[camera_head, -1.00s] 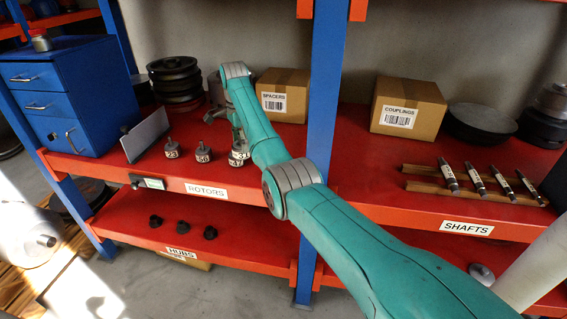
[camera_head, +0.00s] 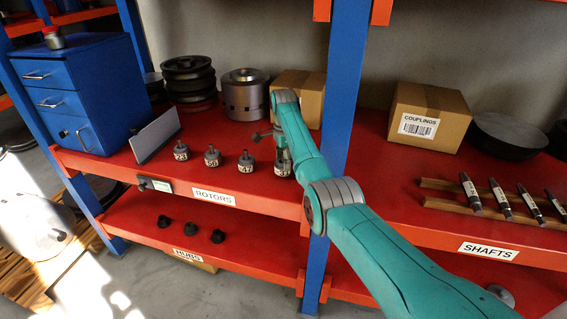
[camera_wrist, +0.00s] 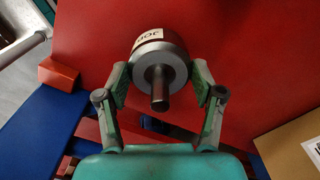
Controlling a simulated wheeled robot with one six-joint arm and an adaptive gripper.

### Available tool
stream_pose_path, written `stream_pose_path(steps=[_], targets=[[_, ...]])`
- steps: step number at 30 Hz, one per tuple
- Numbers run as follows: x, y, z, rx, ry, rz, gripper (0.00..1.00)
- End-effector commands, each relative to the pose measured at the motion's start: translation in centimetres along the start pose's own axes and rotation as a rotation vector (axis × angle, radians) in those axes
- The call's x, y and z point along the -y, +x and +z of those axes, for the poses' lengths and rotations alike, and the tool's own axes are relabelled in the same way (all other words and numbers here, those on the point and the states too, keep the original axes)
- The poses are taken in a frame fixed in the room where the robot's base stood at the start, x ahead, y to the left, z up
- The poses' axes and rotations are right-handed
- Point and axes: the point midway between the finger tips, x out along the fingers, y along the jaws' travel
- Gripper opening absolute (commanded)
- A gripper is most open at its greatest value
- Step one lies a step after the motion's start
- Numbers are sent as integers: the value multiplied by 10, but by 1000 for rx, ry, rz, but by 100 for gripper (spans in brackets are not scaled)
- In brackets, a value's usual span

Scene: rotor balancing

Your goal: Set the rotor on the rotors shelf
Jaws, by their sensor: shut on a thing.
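My gripper (camera_wrist: 159,80) is shut on a grey rotor (camera_wrist: 158,60). In the wrist view the fingers press on both sides of the round body. Its stub shaft points toward the camera and a white label shows on its far rim. In the head view the held rotor (camera_head: 283,168) is at the right end of a row on the red rotors shelf (camera_head: 225,182), partly hidden by my arm. Whether it touches the shelf is hard to tell. Three similar labelled rotors stand to its left: the leftmost (camera_head: 181,152), the middle one (camera_head: 212,156) and the nearest (camera_head: 246,162).
A blue upright (camera_head: 340,130) stands close right of my gripper. A cardboard box (camera_head: 300,95) and a large metal cylinder (camera_head: 245,95) stand behind. A grey plate (camera_head: 155,137) stands left of the row. Small black hubs (camera_head: 190,229) sit on the shelf below.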

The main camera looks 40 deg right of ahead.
Motion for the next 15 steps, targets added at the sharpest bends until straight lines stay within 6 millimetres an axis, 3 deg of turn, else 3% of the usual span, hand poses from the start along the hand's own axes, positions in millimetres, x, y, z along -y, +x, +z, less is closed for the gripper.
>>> stream_pose_path(steps=[15], targets=[[1, 12, 0, 0, 0, -3, 0]])
